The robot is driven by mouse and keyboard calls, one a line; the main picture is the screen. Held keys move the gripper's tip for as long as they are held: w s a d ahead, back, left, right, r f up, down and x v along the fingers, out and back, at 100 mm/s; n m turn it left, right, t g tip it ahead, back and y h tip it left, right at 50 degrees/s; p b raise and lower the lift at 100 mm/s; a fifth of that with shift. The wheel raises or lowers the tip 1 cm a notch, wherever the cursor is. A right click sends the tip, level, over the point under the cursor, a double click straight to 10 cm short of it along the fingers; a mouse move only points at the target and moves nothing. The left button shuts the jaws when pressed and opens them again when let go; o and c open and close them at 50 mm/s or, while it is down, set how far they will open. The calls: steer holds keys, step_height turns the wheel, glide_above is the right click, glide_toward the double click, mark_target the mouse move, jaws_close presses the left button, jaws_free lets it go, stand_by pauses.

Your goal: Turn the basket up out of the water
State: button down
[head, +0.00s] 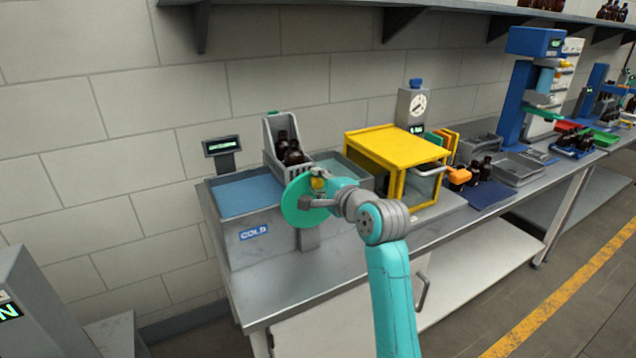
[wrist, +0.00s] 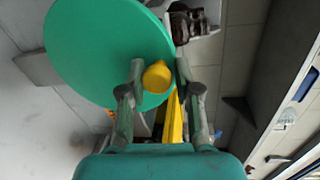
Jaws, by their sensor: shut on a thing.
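The grey basket (head: 270,137) holds dark amber bottles (head: 291,152) and stands above the middle of the double water bath (head: 240,227). Its tall side rises at the back; its lower part is partly hidden, so I cannot tell whether it touches water. A green disc (head: 296,206) with a yellow knob (head: 318,183) is at the bath's front. My gripper (wrist: 160,76) is shut on the yellow knob (wrist: 157,77), with a finger on each side. The wrist view shows the green disc (wrist: 100,45) large and the bottles (wrist: 184,22) behind it.
Blue water (head: 245,195) fills the left tank, labelled COLD; another tank (head: 350,172) lies right of the basket. A yellow box (head: 395,145) with an orange-ended handle stands close to the right. A small display (head: 222,146) stands behind the left tank.

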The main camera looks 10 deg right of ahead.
steer(key=shift+f, duration=0.55)
steer(key=c, duration=0.9)
jaws_free()
steer(key=shift+a, duration=0.1)
steer(key=shift+r, duration=0.2)
steer(key=shift+r, duration=0.1)
steer(key=v, duration=1.2)
